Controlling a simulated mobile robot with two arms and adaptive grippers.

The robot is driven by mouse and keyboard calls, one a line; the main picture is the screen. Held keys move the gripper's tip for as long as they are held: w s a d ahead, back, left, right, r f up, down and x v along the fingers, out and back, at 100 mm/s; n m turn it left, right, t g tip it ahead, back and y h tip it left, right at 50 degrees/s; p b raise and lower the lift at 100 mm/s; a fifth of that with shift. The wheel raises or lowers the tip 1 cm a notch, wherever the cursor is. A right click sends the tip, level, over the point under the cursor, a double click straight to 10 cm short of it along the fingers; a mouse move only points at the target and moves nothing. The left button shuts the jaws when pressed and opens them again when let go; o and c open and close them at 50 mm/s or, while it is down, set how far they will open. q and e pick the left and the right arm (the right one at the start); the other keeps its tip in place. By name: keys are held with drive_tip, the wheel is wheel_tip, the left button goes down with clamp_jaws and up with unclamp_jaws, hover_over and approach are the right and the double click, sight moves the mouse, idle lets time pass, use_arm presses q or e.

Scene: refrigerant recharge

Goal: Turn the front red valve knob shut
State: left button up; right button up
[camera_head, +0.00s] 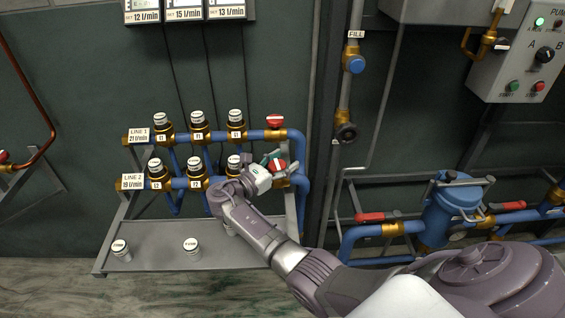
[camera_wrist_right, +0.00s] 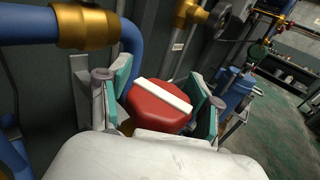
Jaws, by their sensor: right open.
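The front red valve knob (camera_head: 277,165) sits at the right end of the lower blue pipe, marked LINE 2. In the right wrist view the knob (camera_wrist_right: 158,106) is round and red with a white bar across its top, lying diagonally. My right gripper (camera_head: 272,160) is open, with its teal-padded fingers on either side of the knob. In the wrist view the fingers (camera_wrist_right: 163,88) flank it; I cannot tell whether they touch it. Another red knob (camera_head: 275,120) is on the upper pipe, LINE 1, behind. My left gripper is not in view.
Several brass valves with white caps (camera_head: 198,124) line both pipes left of my gripper. A grey shelf (camera_head: 160,256) below holds loose white caps (camera_head: 121,250). A vertical pipe with a blue knob (camera_head: 356,64) and a blue filter housing (camera_head: 456,200) stand to the right.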

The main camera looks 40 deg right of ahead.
sight(283, 161)
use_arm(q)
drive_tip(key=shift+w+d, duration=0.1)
use_arm(e)
wheel_tip(283, 161, up, 10)
drive_tip(key=shift+a+f, duration=0.1)
